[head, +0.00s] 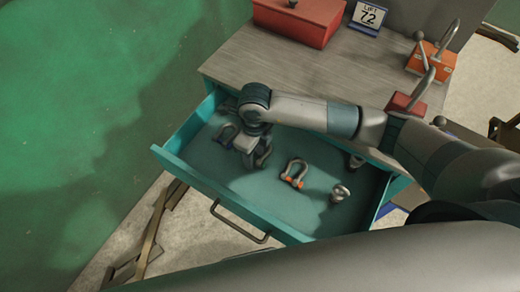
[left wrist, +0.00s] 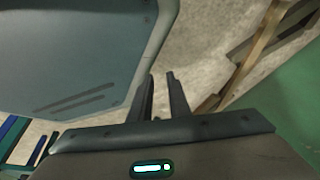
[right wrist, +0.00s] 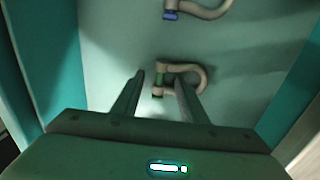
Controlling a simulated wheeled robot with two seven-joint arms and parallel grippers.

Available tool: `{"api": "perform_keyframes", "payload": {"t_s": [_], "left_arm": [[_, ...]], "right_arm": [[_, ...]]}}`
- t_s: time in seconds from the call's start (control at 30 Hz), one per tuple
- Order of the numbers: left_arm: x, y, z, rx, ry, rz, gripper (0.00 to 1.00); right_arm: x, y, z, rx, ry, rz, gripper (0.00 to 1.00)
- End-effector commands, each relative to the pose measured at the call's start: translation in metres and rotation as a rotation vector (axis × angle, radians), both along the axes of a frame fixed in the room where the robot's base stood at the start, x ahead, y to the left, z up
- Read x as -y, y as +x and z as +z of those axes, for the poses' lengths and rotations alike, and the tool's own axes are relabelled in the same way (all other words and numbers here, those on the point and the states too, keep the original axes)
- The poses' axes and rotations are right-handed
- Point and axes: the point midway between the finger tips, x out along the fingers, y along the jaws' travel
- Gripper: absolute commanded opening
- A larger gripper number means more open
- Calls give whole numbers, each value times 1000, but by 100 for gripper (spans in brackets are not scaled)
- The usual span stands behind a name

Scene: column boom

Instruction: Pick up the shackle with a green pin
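The shackle with a green pin (right wrist: 185,75) lies in the open drawer, seen in the right wrist view just beyond my right gripper's fingertips. Its green pin end lies between the two fingers in the picture, and the right finger overlaps part of its bow. My right gripper (right wrist: 160,78) is open and empty, pointing down into the drawer. In the head view the right gripper (head: 247,148) partly covers this shackle (head: 263,157). My left gripper (left wrist: 161,77) is open and empty, above the floor; it is not seen in the head view.
The teal drawer (head: 225,183) also holds a blue-pin shackle (head: 224,134), an orange-pin shackle (head: 294,172) and a grey fitting (head: 340,192). Drawer walls surround the right gripper. On the worktop (head: 262,62) stand a red box (head: 300,20), a sign (head: 369,16) and orange-red blocks.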

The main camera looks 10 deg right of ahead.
Motion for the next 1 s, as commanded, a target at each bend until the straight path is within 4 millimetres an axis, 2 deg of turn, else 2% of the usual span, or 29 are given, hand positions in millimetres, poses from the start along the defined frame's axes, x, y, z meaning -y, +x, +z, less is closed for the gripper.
{"api": "perform_keyframes", "payload": {"t_s": [0.03, 0.17, 0.37, 0.4, 0.53, 0.57, 0.77, 1.0], "left_arm": [[-1, -9, -1, -11, 1, 0, 16], [-3, -23, -4, -30, 4, -1, 16], [-3, -23, -4, -32, 5, -2, 16], [-3, -21, -4, -30, 5, -2, 16], [-3, -14, -3, -22, 5, -2, 16], [-2, -12, -3, -21, 4, -2, 16], [-2, -5, -2, -12, 4, -2, 16], [-3, -6, 0, -14, 5, -2, 16]], "right_arm": [[0, 0, 0, 0, 0, 0, 39], [0, 0, 0, 0, 0, 0, 39], [0, 0, 0, 0, 0, 0, 39], [0, 0, 0, -1, -1, -1, 34], [0, 0, 0, -1, -1, -1, 3], [0, 0, 0, -1, -1, -1, 0], [0, 0, 1, 0, 0, 0, 0], [0, 0, 3, 0, 0, 0, 0]]}}
